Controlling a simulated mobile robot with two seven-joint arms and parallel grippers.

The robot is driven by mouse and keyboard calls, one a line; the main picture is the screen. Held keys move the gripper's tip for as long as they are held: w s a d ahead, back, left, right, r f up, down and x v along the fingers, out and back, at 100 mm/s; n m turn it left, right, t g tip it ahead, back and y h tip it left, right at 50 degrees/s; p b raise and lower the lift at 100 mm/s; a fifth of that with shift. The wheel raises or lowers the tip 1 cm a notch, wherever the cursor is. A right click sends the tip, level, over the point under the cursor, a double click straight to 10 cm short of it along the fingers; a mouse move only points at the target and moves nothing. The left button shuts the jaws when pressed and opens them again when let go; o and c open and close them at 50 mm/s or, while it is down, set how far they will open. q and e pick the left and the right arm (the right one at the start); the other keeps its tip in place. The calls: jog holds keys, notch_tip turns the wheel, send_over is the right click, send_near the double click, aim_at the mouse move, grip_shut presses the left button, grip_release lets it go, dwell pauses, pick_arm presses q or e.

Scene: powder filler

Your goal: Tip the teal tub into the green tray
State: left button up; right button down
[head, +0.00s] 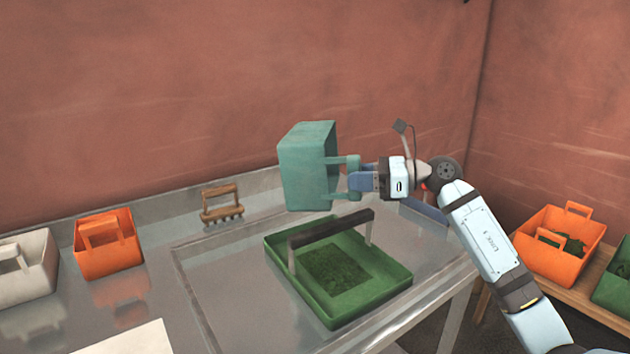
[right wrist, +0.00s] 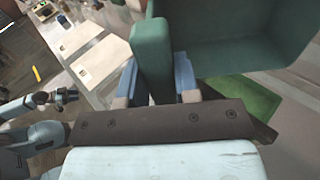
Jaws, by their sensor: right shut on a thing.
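The teal tub (head: 308,168) is in the air above the back left part of the green tray in the head view, turned on its side. My right gripper (head: 352,181) is shut on the tub's handle, at the tub's right side. In the right wrist view the tub (right wrist: 250,45) fills the upper right, with its handle (right wrist: 152,55) between the fingers. The green tray (head: 378,297) rests on the metal table, with a dark green patch on its floor and a grey bar-shaped handle across it. My left gripper is not in the head view.
An orange tub (head: 110,256) and a white tub (head: 25,275) stand on the left of the table. A wooden rake-like tool (head: 221,208) stands near the back. Another orange tub (head: 545,262) with green contents sits on a wooden bench at right.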

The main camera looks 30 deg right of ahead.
notch_tip(320, 180, up, 2)
jog(key=shift+r+p, duration=0.1)
jog(key=shift+p, duration=0.2)
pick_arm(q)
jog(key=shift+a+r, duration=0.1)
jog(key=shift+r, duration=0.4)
